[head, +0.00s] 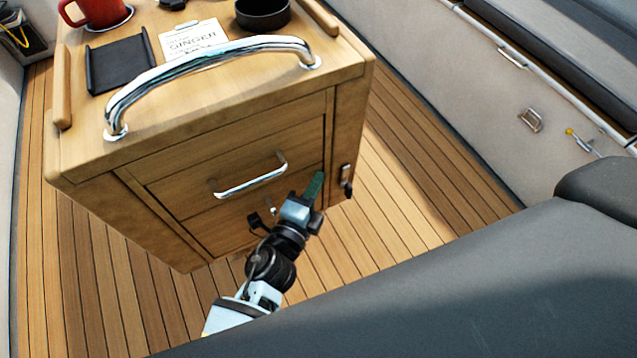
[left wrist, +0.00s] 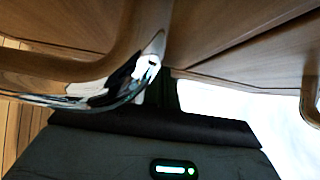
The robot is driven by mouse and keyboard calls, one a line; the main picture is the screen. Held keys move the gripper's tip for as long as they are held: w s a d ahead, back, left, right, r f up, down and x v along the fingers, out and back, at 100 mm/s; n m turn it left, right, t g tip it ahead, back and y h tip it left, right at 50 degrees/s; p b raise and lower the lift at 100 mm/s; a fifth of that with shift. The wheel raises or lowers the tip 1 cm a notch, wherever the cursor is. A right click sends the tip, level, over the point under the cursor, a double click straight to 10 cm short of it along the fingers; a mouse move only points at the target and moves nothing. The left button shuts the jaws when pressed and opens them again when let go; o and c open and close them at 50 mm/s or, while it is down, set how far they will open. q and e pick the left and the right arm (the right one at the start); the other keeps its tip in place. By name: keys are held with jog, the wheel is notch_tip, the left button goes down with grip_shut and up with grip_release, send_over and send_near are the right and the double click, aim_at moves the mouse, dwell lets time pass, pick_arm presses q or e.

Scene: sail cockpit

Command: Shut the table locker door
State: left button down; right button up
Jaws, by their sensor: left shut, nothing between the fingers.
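The wooden cockpit table (head: 110,165) stands at the upper left of the head view. Its front has an upper panel (head: 185,180) with a chrome bar handle (head: 250,182), and a lower panel (head: 215,228) under a dark seam. The panels look about flush with the frame; I cannot tell whether one stands slightly ajar. My left gripper (head: 314,188) is shut and empty, at the right end of the front near the table's right corner. It hides part of the lower panel. In the left wrist view, wood panels (left wrist: 235,45) fill the top, close to the gripper. My right gripper is not in view.
A large chrome grab rail (head: 205,65) arches over the table's front edge. A red mug (head: 100,10), a black tray (head: 120,62), a card and a black bowl (head: 262,12) are on top. A dark seat cushion (head: 480,280) fills the lower right. Plank floor (head: 400,190) lies clear to the right.

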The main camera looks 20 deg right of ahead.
pick_arm(q)
jog(key=shift+w+a+r, duration=0.15)
jog(key=shift+w+a, duration=0.05)
jog(key=shift+w, duration=0.1)
dwell(0.4)
jog(key=v, duration=0.8)
jog(key=shift+s+d+p, duration=0.2)
jog(key=shift+d+p, duration=0.05)
jog(key=shift+p, duration=0.15)
